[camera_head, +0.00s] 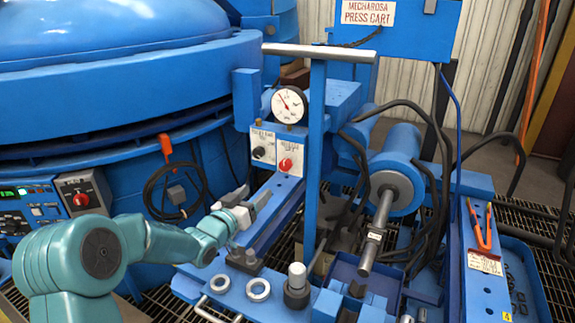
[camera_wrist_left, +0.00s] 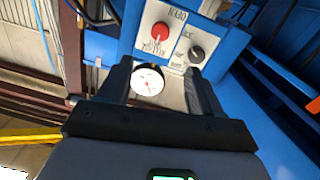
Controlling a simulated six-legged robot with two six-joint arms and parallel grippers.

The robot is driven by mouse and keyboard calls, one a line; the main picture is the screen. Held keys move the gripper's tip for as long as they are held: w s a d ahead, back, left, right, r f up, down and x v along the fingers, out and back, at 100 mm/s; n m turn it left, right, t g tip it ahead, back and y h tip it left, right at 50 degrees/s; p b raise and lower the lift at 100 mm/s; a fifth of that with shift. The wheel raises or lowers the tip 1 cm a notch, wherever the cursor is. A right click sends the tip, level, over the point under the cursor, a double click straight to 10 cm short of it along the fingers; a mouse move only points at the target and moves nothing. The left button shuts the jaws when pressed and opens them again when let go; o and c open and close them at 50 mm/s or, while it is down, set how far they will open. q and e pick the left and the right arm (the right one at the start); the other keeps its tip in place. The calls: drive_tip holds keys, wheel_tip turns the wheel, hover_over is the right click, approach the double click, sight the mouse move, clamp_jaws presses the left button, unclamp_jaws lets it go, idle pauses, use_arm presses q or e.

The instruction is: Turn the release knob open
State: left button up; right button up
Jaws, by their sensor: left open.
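A small white panel (camera_head: 276,150) on the blue press cart carries a red knob (camera_head: 285,165) at right and a black knob (camera_head: 259,152) at left. The panel's small labels are hard to read, so I cannot tell for sure which is the release knob. The wrist view shows the red knob (camera_wrist_left: 160,31) and black knob (camera_wrist_left: 196,54) beyond my fingertips. My left gripper (camera_head: 254,196) is open and empty, below and in front of the panel, apart from both knobs. My right gripper is not in view.
A round pressure gauge (camera_head: 288,105) sits above the panel. A blue upright post with a grey crossbar (camera_head: 318,52) stands just right of the panel. A horizontal cylinder (camera_head: 397,170) with black hoses is farther right. The blue furnace (camera_head: 120,100) fills the left.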

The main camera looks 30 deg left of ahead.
sight(283, 166)
use_arm(q)
drive_tip(key=w, duration=1.6)
drive_tip(key=shift+w+d, duration=0.15)
drive_tip(key=shift+d, duration=0.1)
drive_tip(key=c, duration=1.1)
